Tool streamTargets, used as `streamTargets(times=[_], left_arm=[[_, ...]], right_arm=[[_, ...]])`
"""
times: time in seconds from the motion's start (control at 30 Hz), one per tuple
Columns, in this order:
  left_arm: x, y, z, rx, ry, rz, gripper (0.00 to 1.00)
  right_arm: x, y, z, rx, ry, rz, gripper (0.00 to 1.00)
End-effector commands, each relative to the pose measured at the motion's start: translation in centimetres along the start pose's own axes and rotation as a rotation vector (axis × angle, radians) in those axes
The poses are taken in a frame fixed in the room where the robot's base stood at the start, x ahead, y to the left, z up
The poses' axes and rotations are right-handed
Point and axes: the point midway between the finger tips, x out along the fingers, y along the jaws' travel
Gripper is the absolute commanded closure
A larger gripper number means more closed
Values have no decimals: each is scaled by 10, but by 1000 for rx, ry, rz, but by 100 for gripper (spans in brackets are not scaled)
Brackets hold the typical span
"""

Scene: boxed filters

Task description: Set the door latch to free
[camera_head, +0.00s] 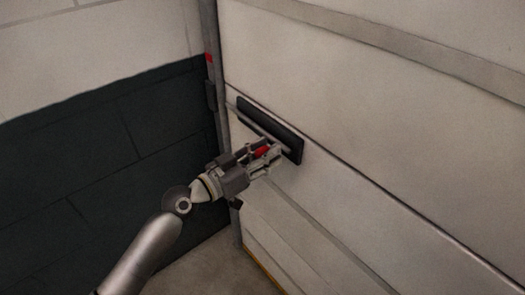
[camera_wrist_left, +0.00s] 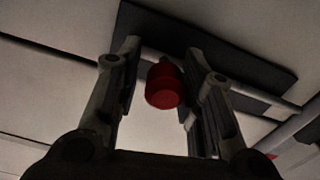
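The latch has a dark rectangular plate (camera_head: 287,139) on the pale door panel, with a red knob (camera_head: 262,151) in front of it. In the left wrist view the red knob (camera_wrist_left: 164,85) sits between the two fingers, with the dark plate (camera_wrist_left: 225,58) behind it. My left gripper (camera_head: 268,157) is at the latch. In the wrist view its fingers (camera_wrist_left: 160,75) are apart on either side of the knob, with a visible gap on both sides. My right gripper is in neither view.
The pale panelled door (camera_head: 390,130) fills the right side. A metal upright (camera_head: 212,90) with a red mark runs along its left edge. A dark and white block wall (camera_head: 90,130) stands at the left. Bare floor (camera_head: 205,272) shows below.

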Motion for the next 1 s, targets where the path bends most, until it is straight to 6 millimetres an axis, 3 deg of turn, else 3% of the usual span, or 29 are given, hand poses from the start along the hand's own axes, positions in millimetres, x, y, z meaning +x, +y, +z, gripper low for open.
streamTargets(times=[0.1, 0.47, 0.67, 1.0], left_arm=[[0, 0, 1, -1, -1, 0, 50], [-4, -2, 0, 1, 1, -3, 50], [-30, -2, 1, 2, -2, -4, 50], [-90, -1, 1, 0, -3, -3, 50]], right_arm=[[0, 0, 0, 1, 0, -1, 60], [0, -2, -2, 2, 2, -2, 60], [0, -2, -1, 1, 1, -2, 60], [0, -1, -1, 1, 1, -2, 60]])
